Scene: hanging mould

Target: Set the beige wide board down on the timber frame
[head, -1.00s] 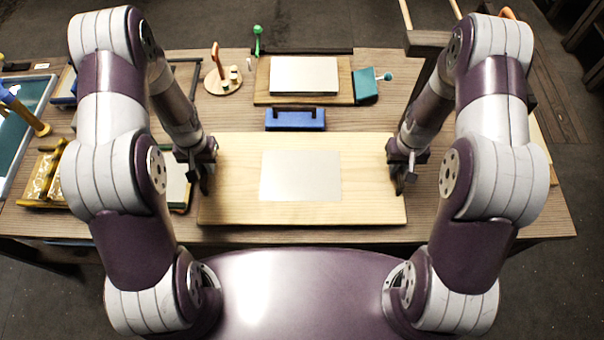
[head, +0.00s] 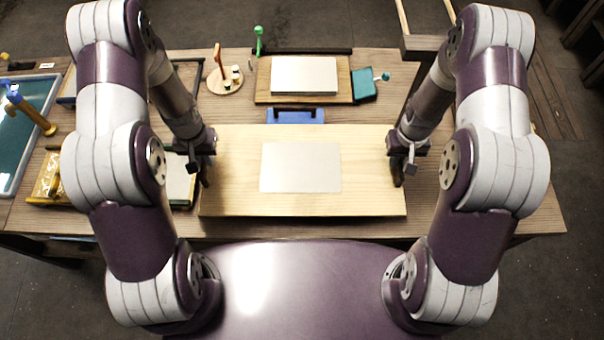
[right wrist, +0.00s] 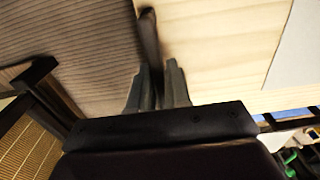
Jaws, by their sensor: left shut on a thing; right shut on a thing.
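The beige wide board (head: 230,195) is level in front of me, with a pale grey sheet (head: 300,167) on its middle. My left gripper (head: 205,172) is shut at its left edge and my right gripper (head: 397,172) is shut at its right edge. The right wrist view shows the right fingers (right wrist: 157,85) closed at a dark strip (right wrist: 149,40) along the board (right wrist: 215,50). The gap beneath the board cannot be judged. A dark wooden frame (head: 425,42) with pale rails stands at the back right, partly hidden by my arm; I cannot tell whether it is the timber frame.
The wooden table (head: 225,110) carries a blue block (head: 295,115) just behind the board. Behind that lies another board (head: 345,85) with a grey stack (head: 304,75), and a teal piece (head: 364,85). A round stand (head: 224,82) is back left, a teal tray (head: 25,130) far left.

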